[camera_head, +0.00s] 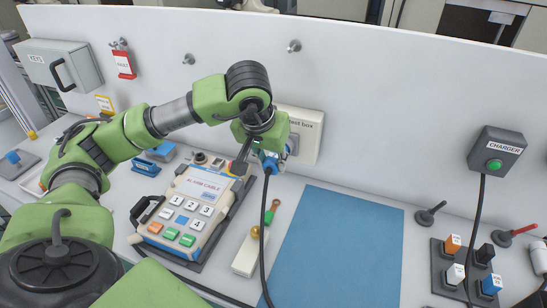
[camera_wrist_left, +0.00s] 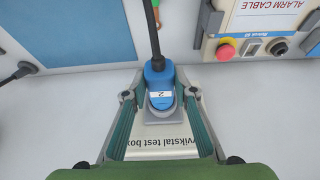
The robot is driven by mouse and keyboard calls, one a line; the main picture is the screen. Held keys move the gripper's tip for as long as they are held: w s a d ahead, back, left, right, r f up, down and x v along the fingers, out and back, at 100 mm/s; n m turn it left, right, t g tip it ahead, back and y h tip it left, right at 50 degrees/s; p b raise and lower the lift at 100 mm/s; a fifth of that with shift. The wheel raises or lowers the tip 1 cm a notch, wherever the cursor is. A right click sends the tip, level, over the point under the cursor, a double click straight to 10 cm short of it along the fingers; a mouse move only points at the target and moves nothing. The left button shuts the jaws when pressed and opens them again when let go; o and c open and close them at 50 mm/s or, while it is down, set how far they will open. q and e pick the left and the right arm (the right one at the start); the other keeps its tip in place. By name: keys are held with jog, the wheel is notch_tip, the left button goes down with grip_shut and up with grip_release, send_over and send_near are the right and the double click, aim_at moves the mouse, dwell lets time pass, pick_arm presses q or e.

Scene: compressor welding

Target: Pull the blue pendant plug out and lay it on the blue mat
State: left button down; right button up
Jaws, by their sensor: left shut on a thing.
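The blue plug (camera_head: 271,160) is at the front of the white test box (camera_head: 309,127) on the upright panel. Its black cable hangs down across the left edge of the blue mat (camera_head: 345,245). My left gripper (camera_head: 259,156) is shut on the plug. In the left wrist view the plug (camera_wrist_left: 160,88), labelled 2, sits between the two fingers with its cable pointing away. I cannot tell whether it is still seated in its socket. The mat lies flat and bare on the bench, below and right of the plug. My right gripper is not in view.
The keypad pendant (camera_head: 188,212) lies left of the mat. A white block (camera_head: 247,252) and a green-handled tool (camera_head: 271,212) lie between them.

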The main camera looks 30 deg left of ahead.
aim_at(267, 174)
pick_arm(q)
jog(key=shift+s+d+b, duration=0.25)
jog(key=shift+s, duration=0.65)
jog(key=shift+s+d+b, duration=0.2)
jog(key=shift+s+b, duration=0.05)
jog(key=shift+s, duration=0.65)
